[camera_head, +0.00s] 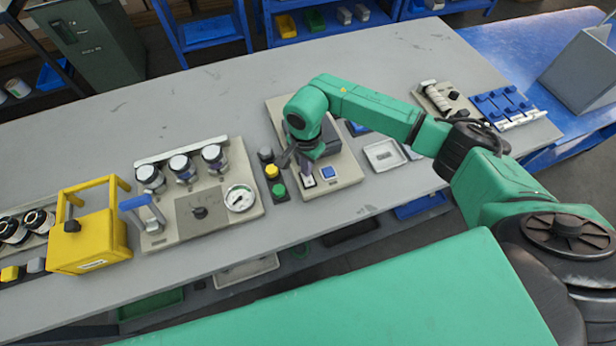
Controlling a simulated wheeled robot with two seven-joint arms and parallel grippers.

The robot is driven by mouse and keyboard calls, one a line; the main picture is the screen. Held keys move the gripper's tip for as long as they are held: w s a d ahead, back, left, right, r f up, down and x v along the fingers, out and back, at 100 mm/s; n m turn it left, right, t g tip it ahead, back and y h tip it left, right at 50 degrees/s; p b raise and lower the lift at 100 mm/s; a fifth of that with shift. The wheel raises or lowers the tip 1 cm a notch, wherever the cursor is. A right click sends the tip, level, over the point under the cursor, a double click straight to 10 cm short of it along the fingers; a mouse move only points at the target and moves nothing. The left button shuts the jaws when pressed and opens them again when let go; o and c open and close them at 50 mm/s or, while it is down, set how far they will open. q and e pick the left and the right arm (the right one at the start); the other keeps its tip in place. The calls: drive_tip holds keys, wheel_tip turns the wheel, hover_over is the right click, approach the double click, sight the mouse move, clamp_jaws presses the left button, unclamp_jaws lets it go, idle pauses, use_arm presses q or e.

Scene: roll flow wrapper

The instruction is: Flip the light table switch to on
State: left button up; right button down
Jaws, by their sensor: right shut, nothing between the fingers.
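A beige panel (348,178) lies on the grey workbench near the middle of the view, with a dark box on its upper part. Near its front edge are a small light switch plate (309,182) and a blue square button (328,173). I cannot tell which of them is the light table switch, or its on or off position. The arm and gripper hide part of the dark box. My left gripper is not in view.
Left of the panel stands a strip of yellow and green buttons (278,189). Farther left are a gauge panel (174,213) and a yellow box frame (90,245). A white tray (384,155) lies right of the panel. The bench front is mostly clear.

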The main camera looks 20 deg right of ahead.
drive_tip(key=shift+f, duration=0.2)
drive_tip(key=shift+r, duration=0.1)
drive_tip(key=shift+r+p, duration=1.8)
drive_tip(key=shift+r, duration=1.7)
drive_tip(key=shift+f, duration=0.1)
